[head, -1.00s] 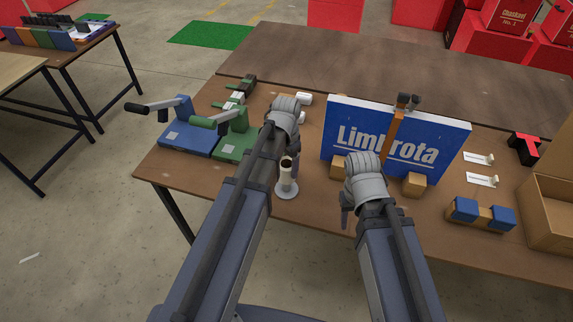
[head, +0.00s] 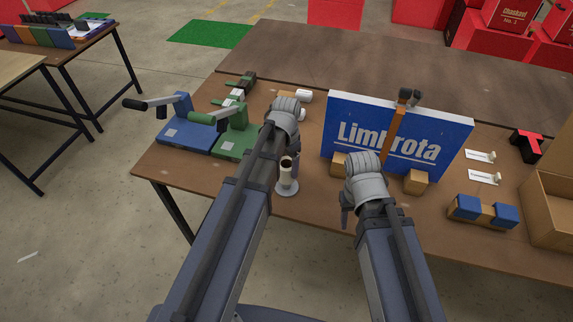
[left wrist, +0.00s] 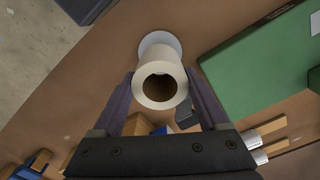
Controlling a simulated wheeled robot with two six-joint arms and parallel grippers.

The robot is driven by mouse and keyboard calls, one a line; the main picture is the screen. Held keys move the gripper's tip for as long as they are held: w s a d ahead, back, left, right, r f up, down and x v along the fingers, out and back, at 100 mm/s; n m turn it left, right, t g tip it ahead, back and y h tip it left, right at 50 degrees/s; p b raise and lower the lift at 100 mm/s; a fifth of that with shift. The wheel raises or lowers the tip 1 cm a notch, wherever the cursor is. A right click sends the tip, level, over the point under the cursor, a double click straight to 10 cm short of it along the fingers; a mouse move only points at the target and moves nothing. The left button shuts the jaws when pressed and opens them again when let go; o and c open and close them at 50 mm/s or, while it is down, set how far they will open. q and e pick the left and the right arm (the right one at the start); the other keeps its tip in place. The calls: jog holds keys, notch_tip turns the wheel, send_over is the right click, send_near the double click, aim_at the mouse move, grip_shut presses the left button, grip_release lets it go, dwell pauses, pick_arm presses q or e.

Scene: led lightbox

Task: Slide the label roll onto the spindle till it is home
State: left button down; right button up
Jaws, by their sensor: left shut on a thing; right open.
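The label roll (left wrist: 162,80) is off-white with a brown core. In the left wrist view it sits between the fingers of my left gripper (left wrist: 162,74), which is shut on it, and its open end faces the camera. The roll also shows in the head view (head: 288,172), upright beside my left forearm. The spindle's pale round base (left wrist: 160,42) lies beyond the roll, and it shows below the roll in the head view (head: 286,191). The spindle's post is hidden, so I cannot tell how far the roll is on it. My right gripper (head: 345,220) is open and empty.
A blue Limbrota sign (head: 350,140) stands on wooden blocks behind my right gripper. A blue crank fixture (head: 185,136) and a green one (head: 235,143) stand to the left. A blue-ended wooden block (head: 483,212) and an open carton (head: 550,205) are at the right.

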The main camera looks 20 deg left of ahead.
pick_arm(q)
jog(key=shift+f+b, duration=2.45)
jog(key=shift+f, duration=0.1)
grip_release()
jog(key=shift+r, duration=0.1)
jog(key=shift+r, duration=0.1)
notch_tip(320, 180, up, 8)
jog(key=p, duration=0.8)
dwell(0.7)
jog(key=s+d+f+n+y+b, duration=0.1)
jog(key=s+d+n, duration=0.1)
jog(key=s+d, duration=0.8)
jog(key=s, duration=0.4)
jog(key=shift+s+d+f+n, duration=0.15)
jog(key=shift+d+n, duration=0.1)
jog(key=shift+n, duration=0.05)
